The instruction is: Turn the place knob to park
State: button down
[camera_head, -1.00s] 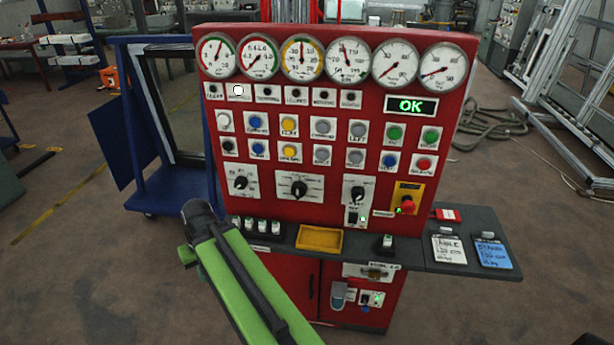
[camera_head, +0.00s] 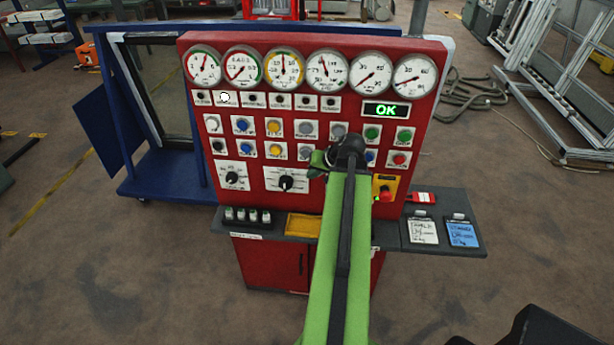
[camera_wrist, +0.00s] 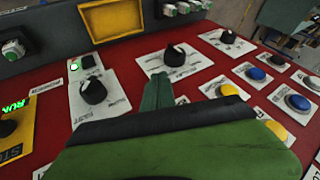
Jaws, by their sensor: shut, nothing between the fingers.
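A red control panel (camera_head: 240,206) carries black rotary knobs on white plates. The left knob (camera_head: 232,178) and middle knob (camera_head: 287,183) show in the head view; my arm hides the right one. The wrist view shows the right knob (camera_wrist: 93,91), middle knob (camera_wrist: 175,56) and left knob (camera_wrist: 228,37). Labels are too small to read, so I cannot tell which is the place knob. My gripper (camera_head: 319,161) is shut and empty in front of the panel. In the wrist view its fingertips (camera_wrist: 160,92) are near the middle knob's plate, apparently apart from the knob.
Coloured buttons sit above the knobs, and a red emergency stop (camera_head: 386,195) is to the right. A shelf (camera_head: 400,245) with a yellow tray (camera_head: 303,225) juts out below. A blue frame (camera_head: 165,190) stands to the left.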

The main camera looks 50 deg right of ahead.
aim_at(288, 182)
jog(key=shift+w+a+f+b, duration=0.25)
jog(key=shift+w+f+b, duration=0.7)
jog(key=shift+w, duration=0.4)
jog(key=shift+w+a+f+b, duration=0.3)
jog(key=shift+w+f+b, duration=0.4)
jog(key=shift+w+f, duration=0.55)
jog(key=shift+w+a+f+b, duration=0.25)
jog(key=shift+w+f+b, duration=0.65)
jog(key=shift+w, duration=0.55)
